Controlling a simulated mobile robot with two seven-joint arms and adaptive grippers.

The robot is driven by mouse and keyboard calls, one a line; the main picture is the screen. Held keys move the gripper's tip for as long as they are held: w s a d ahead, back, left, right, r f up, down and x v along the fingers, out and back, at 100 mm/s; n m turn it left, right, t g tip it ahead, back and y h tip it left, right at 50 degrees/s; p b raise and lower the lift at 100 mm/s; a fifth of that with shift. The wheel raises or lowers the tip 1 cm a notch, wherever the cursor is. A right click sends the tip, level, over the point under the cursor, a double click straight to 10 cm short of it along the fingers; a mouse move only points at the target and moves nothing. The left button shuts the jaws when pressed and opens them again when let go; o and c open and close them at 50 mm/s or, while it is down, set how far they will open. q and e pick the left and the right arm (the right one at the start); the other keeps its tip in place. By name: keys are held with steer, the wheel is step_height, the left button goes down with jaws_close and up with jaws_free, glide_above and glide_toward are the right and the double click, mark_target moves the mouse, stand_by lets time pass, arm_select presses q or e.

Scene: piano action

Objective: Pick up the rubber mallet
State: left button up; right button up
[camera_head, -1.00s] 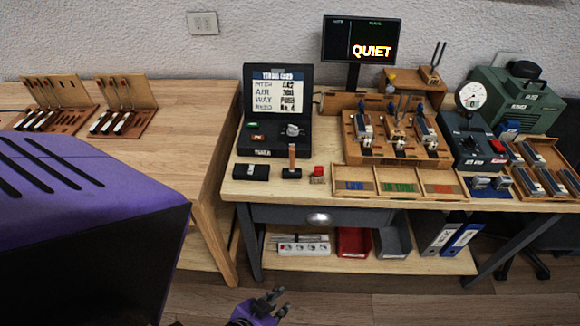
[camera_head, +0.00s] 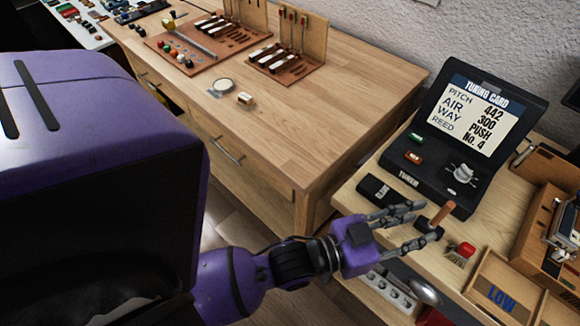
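The rubber mallet stands on its dark head on the right-hand workbench, and its brown wooden handle (camera_head: 441,213) points up. My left gripper (camera_head: 424,222) reaches in from the left, low over the bench's front edge. Its dark fingers are spread apart, with the mallet's head at their tips. The fingers partly cover the head, and I cannot tell whether they touch it. My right gripper is not in view.
A tuning box (camera_head: 450,140) stands just behind the mallet. A black case (camera_head: 380,191) lies left of it, and a red-topped brush (camera_head: 462,251) right of it. A wooden tray (camera_head: 500,288) is further right. The left bench (camera_head: 330,110) has clear room.

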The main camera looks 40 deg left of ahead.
mark_target(441, 213)
arm_select(q)
steer(key=shift+w+d+r, duration=0.25)
steer(key=shift+w+d, duration=0.05)
steer(key=shift+w, duration=0.1)
steer(key=shift+w+d+r, duration=0.1)
steer(key=shift+w+d, duration=0.05)
steer(key=shift+w, duration=0.1)
steer(key=x, duration=0.1)
steer(key=p+x, duration=0.1)
steer(key=x, duration=0.2)
steer(key=shift+w+r, duration=0.3)
steer(key=shift+w, duration=0.15)
steer(key=shift+w+f, duration=0.15)
steer(key=shift+w, duration=0.25)
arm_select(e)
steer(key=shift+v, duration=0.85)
arm_select(q)
jaws_close()
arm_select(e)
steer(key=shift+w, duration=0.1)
